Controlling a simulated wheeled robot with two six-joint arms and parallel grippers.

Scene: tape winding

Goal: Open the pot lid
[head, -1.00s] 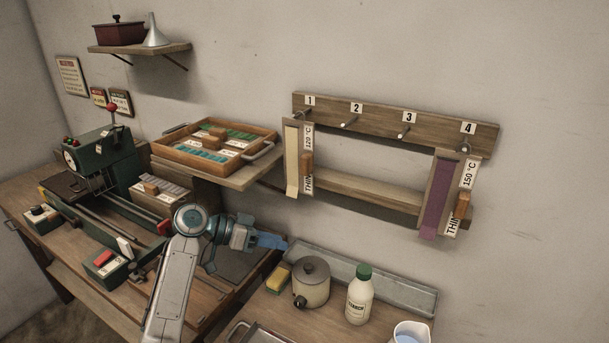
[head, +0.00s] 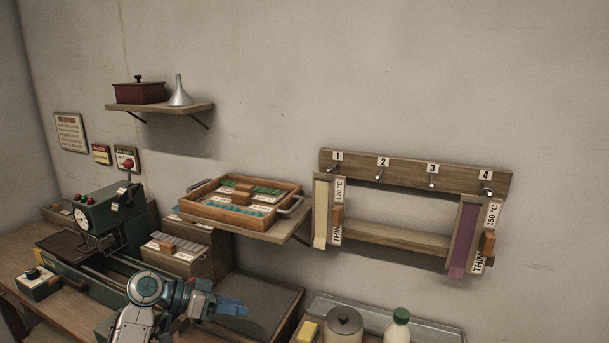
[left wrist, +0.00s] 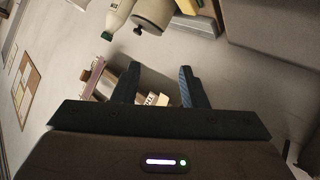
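A grey pot with a knobbed lid (head: 344,319) stands at the bottom edge of the head view, its lid on and its lower part cut off. In the left wrist view a pale pot (left wrist: 154,12) shows at the top, upside down. A dark red lidded pot (head: 139,93) sits on the wall shelf, lid on. My left gripper (head: 228,307) is left of the grey pot in the head view and apart from it. Its two fingers are spread with nothing between them in the wrist view (left wrist: 158,84). My right gripper is not in view.
A green-capped bottle (head: 398,325) stands right of the grey pot, and a yellow sponge (head: 307,331) left of it. A wooden tray (head: 286,212) sits on a shelf behind my left arm. A green machine (head: 112,215) stands left. A peg rack (head: 408,176) hangs on the wall.

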